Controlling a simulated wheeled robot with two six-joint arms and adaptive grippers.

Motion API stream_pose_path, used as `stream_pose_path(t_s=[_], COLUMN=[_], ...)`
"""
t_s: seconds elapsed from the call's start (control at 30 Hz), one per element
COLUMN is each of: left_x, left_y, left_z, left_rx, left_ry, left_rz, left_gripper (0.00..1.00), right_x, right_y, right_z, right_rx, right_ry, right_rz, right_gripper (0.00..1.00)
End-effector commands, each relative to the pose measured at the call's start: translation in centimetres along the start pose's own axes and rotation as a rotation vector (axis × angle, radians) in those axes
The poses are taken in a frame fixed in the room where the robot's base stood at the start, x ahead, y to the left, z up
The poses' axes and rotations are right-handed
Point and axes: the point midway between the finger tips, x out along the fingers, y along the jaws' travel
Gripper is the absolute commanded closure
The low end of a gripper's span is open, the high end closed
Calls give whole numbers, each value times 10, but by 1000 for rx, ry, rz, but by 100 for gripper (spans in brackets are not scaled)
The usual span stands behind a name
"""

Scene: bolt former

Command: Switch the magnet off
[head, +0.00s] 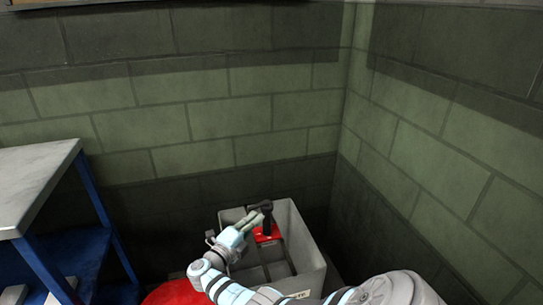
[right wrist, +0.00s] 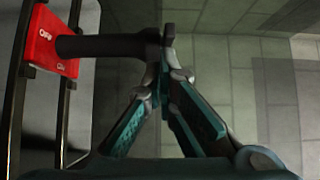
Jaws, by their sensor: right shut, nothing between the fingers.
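The magnet is a red block (head: 268,233) with a black lever (head: 266,206), inside the grey bin in the head view. In the right wrist view the red block (right wrist: 52,42) is at the upper left, with OFF and ON labels in white. The black lever (right wrist: 105,46) runs right from the block, level with the OFF label. My right gripper (head: 259,217) is shut and empty, at the lever. In the right wrist view its fingertips (right wrist: 167,52) meet the lever's end; I cannot tell whether they touch. My left gripper is not in view.
The grey bin (head: 308,258) has high walls around the magnet and stands near the corner of the brick walls (head: 200,120). A blue-framed table with a grey top (head: 35,175) is at the left. A red round surface (head: 178,293) shows at the bottom.

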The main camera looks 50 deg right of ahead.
Motion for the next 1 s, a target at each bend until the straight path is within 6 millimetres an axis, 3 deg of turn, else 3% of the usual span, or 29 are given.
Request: stream_pose_path(t_s=[0.23, 0.4, 0.6, 0.73, 1.0], left_x=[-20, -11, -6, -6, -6], left_y=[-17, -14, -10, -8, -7], left_z=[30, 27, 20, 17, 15], left_rx=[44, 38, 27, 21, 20], left_ry=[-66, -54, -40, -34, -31], left_rz=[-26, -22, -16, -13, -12], left_gripper=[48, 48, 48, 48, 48], right_x=[-23, -67, -104, -116, -119], right_y=[-6, 1, 1, 0, -1], right_z=[-18, -4, 4, 6, 7], right_rx=[-4, 0, 0, -1, -1], right_ry=[-11, -14, -13, -12, -12], right_rz=[2, 3, 1, 1, -1], right_gripper=[100, 100, 100, 100, 100])
